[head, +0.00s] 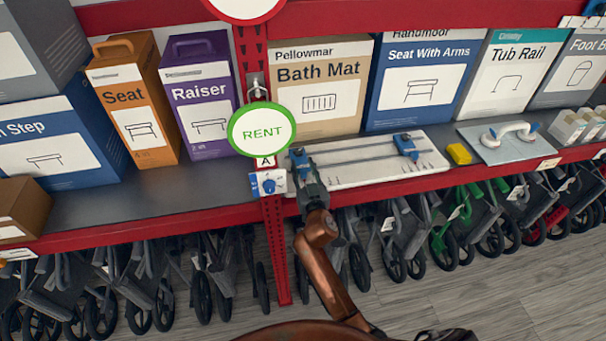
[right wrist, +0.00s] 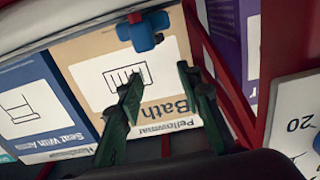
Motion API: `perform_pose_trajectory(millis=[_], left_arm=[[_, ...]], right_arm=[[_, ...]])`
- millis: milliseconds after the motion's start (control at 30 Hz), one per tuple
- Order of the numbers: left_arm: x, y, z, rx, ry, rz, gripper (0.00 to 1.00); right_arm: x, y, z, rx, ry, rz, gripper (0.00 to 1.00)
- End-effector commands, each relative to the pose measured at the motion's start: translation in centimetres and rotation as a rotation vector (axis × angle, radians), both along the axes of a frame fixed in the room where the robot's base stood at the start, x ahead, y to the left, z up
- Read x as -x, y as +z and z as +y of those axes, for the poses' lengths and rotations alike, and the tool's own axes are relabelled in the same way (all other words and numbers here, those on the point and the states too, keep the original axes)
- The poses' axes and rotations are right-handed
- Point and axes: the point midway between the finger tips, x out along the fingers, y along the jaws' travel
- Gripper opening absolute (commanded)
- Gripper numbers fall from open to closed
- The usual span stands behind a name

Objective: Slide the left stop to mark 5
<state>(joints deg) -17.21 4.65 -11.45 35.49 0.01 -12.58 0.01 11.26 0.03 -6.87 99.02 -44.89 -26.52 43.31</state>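The white board (head: 430,166) lies on the shelf with two rails along it. The left stop (head: 300,157), small and blue, is at the board's left end, partly covered by my right gripper (head: 308,178). A second blue stop (head: 406,145) sits near the board's right end. In the right wrist view a blue stop (right wrist: 143,30) shows just beyond the fingertips of my right gripper (right wrist: 158,78). The dark green fingers are apart with nothing seen between them. I cannot tell whether they touch the stop. The marks are too small to read. My left gripper is out of view.
A Bath Mat box (head: 318,92) and a Seat With Arms box (head: 420,85) stand behind the board. A red post (head: 272,235) with a blue dial (head: 268,183) and a RENT sign (head: 262,130) is close left of my gripper.

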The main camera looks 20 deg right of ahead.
Motion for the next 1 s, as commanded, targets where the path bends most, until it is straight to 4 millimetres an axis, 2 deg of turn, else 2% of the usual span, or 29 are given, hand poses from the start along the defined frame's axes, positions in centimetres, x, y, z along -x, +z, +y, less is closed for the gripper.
perform_pose_trajectory(millis=[33,100,333,1000], left_arm=[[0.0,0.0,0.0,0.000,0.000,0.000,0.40],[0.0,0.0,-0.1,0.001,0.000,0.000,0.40],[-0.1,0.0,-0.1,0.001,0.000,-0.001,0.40],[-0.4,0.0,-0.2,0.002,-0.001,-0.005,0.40]], right_arm=[[0.0,1.3,0.1,0.002,0.003,-0.005,0.33],[0.0,2.5,0.1,0.002,0.002,-0.005,0.33],[0.0,5.1,0.1,0.000,0.003,-0.002,0.33],[0.0,5.5,0.1,0.000,0.002,0.001,0.33]])
